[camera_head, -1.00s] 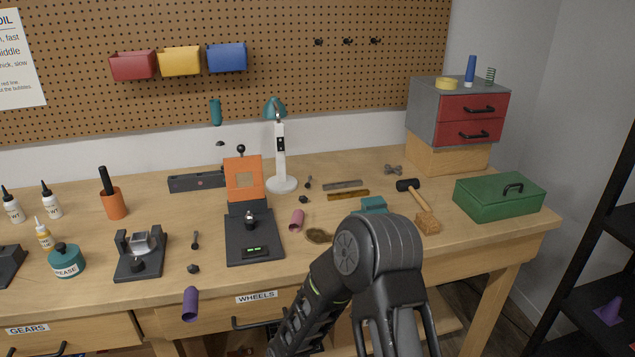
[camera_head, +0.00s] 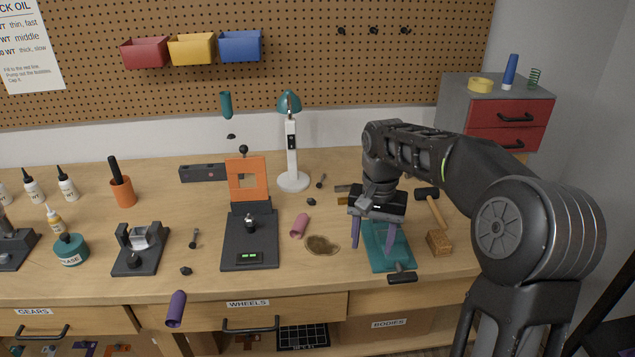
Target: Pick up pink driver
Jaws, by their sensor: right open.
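The pink driver (camera_head: 299,226) lies on the bench, just right of the black stand with the orange frame. Mainly its pink handle shows; I cannot make out its shaft. My right gripper (camera_head: 372,246) is open, its two purple fingers pointing down over the teal tray (camera_head: 391,262). It is to the right of the pink driver and apart from it, with nothing seen between the fingers.
The black stand (camera_head: 236,257) with the orange frame (camera_head: 262,180) is left of the driver. A white lamp (camera_head: 292,160) stands behind. A purple cylinder (camera_head: 176,309) is at the front edge. A mallet (camera_head: 436,212) lies right.

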